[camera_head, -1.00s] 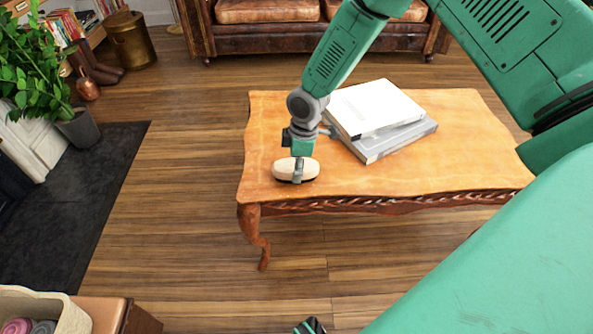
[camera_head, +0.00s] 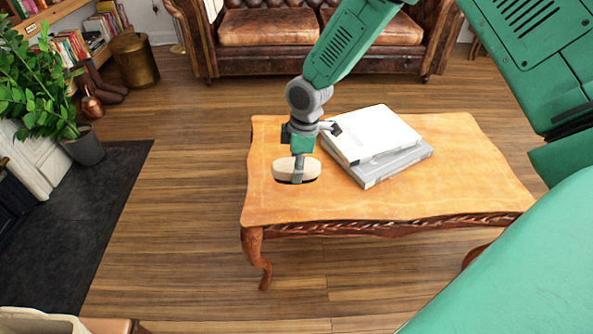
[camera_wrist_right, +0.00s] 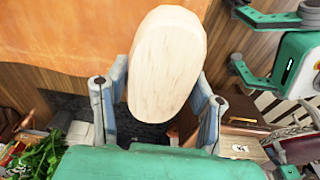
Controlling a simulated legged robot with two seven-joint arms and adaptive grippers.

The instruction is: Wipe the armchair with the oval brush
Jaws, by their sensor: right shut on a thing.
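The oval brush (camera_head: 296,168) has a pale wooden back and dark bristles below. My right gripper (camera_head: 298,158) is shut on it and holds it over the left part of the wooden table; I cannot tell whether it touches. In the right wrist view the brush (camera_wrist_right: 166,62) sits between the two grey fingers. No separate armchair is clear; a brown tufted leather seat with two cushions (camera_head: 265,27) stands at the back, partly hidden by my right arm. My left gripper (camera_wrist_right: 240,38) shows in the right wrist view, fingers apart and empty.
The wooden table (camera_head: 455,180) carries two stacked books (camera_head: 372,135). A potted plant (camera_head: 38,85), a brass bin (camera_head: 135,60) and a bookshelf (camera_head: 75,40) stand at left. Bare floor (camera_head: 190,190) lies between the dark hearth mat (camera_head: 85,200) and the table.

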